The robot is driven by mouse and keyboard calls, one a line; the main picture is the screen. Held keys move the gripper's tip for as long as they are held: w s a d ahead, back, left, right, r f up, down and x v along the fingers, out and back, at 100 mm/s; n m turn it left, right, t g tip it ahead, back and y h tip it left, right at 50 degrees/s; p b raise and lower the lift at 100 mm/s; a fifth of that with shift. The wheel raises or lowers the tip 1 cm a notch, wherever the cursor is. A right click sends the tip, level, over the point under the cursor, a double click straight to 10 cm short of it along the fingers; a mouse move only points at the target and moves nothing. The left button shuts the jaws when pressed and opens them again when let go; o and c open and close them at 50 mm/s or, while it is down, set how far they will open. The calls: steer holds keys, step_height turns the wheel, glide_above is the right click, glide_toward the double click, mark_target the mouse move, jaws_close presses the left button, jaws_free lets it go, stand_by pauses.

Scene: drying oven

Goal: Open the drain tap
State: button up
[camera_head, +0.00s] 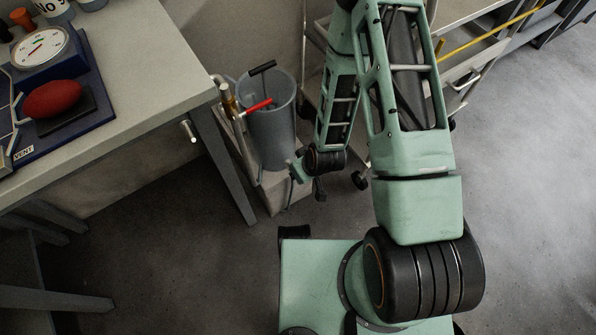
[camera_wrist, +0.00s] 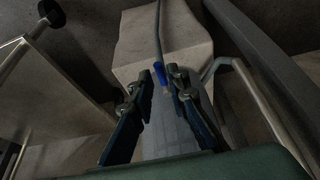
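In the wrist view a small blue piece (camera_wrist: 160,73), possibly the drain tap's handle, shows between or just beyond my fingertips. I cannot tell whether they touch it. My gripper (camera_wrist: 160,77) is open, with a gap between its fingers. In the head view my gripper (camera_head: 298,170) is low beside the grey cylindrical vessel (camera_head: 270,135), at its lower right. The blue piece cannot be made out there. A red lever (camera_head: 256,107) on a brass fitting (camera_head: 228,100) sits at the vessel's left, well above my gripper.
The vessel stands on a pale block (camera_head: 285,193), which also shows in the wrist view (camera_wrist: 185,45) with a thin hose (camera_wrist: 158,25). A bench (camera_head: 150,85) with a dial gauge (camera_head: 40,47) is at left. A metal-framed cart (camera_head: 465,80) is at right. Open floor (camera_head: 530,200) lies at right.

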steer(key=shift+v, duration=2.8)
